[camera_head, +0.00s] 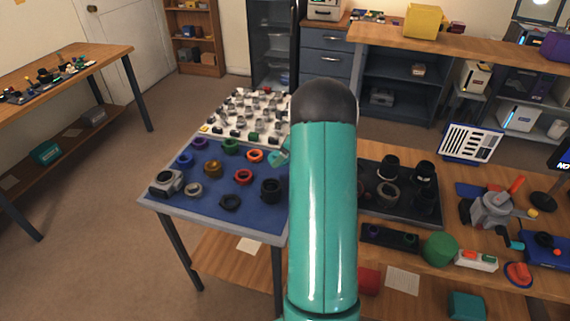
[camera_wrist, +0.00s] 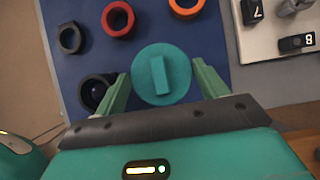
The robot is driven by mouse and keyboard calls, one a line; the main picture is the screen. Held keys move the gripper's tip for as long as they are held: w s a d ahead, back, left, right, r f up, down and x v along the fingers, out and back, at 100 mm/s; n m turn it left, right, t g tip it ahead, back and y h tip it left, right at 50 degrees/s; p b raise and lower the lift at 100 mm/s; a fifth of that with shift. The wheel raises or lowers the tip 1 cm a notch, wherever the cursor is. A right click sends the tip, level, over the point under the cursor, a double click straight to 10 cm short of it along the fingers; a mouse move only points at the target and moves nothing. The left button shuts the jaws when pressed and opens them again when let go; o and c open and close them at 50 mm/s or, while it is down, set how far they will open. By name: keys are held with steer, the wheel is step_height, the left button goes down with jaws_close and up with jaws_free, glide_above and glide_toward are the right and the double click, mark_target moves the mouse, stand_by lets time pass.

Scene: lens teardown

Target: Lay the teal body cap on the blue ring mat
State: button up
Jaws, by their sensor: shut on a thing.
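The teal body cap (camera_wrist: 162,88), a round disc with a raised bar across its face, is between the fingers of my gripper (camera_wrist: 161,70) in the wrist view. My gripper is shut on it and holds it over the blue ring mat (camera_wrist: 75,12). In the head view a small teal shape, my gripper and cap (camera_head: 280,157), shows at the mat's right side, partly hidden by my arm. The blue ring mat (camera_head: 215,188) lies on the table and bears several coloured rings. The cap's height above the mat is hard to tell.
On the mat are a red ring (camera_wrist: 118,18), an orange ring (camera_wrist: 186,7), a black ring (camera_wrist: 71,38) and a black cylinder (camera_wrist: 93,92) near the left finger. A grey camera body (camera_head: 166,183) sits at the left corner. A white parts mat (camera_head: 215,123) adjoins behind.

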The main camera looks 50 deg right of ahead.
mark_target(282, 169)
steer(key=d+f, duration=0.3)
steer(key=shift+w+f, duration=0.3)
steer(key=shift+w, duration=0.05)
steer(key=shift+d+f, duration=0.2)
steer(key=shift+f, duration=1.5)
steer(key=shift+f, duration=0.3)
